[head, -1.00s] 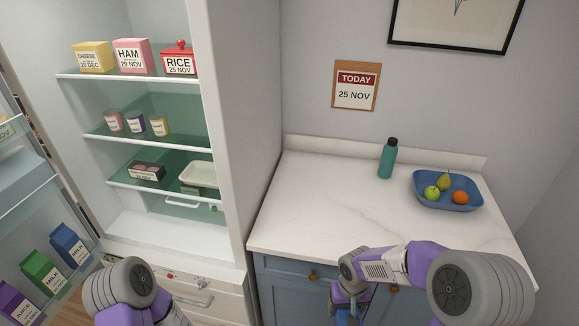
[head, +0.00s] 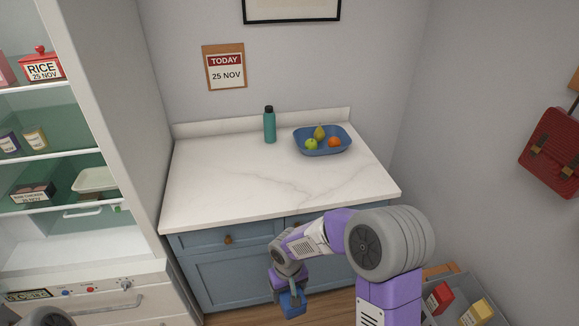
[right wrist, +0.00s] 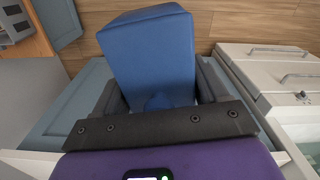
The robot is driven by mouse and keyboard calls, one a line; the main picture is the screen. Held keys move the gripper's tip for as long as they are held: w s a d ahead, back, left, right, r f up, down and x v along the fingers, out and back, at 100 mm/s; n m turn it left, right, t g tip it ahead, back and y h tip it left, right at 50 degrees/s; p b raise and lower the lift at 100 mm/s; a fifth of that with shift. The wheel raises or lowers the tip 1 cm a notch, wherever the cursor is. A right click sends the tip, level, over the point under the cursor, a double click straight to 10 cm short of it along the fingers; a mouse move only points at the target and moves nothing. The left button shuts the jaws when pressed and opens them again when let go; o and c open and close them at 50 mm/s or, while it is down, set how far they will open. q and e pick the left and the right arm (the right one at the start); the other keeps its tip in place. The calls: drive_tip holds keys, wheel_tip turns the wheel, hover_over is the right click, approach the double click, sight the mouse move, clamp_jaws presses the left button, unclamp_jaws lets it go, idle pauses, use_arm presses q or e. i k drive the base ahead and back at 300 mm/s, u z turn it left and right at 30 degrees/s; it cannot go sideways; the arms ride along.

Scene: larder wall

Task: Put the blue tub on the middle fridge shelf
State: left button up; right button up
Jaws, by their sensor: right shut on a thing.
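The blue tub (right wrist: 152,58) fills the space between the fingers of my right gripper (right wrist: 158,98) in the right wrist view. In the head view the right gripper (head: 290,290) hangs low in front of the blue cabinet, shut on the tub (head: 292,305). The open fridge is at the left of the head view. Its middle shelf (head: 60,153) carries small cups (head: 35,138). The shelf below (head: 65,205) holds a dark meat pack (head: 33,192) and a pale tray (head: 95,180). My left gripper is out of view.
The white counter (head: 240,190) bears a teal bottle (head: 269,126) and a blue fruit tray (head: 322,150). A grey bin with boxes (head: 440,298) stands at the lower right. A red bag (head: 553,150) hangs on the right wall.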

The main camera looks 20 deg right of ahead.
sight(85, 139)
drive_tip(key=z, duration=0.65)
drive_tip(key=i, duration=0.65)
drive_tip(key=u, duration=0.6)
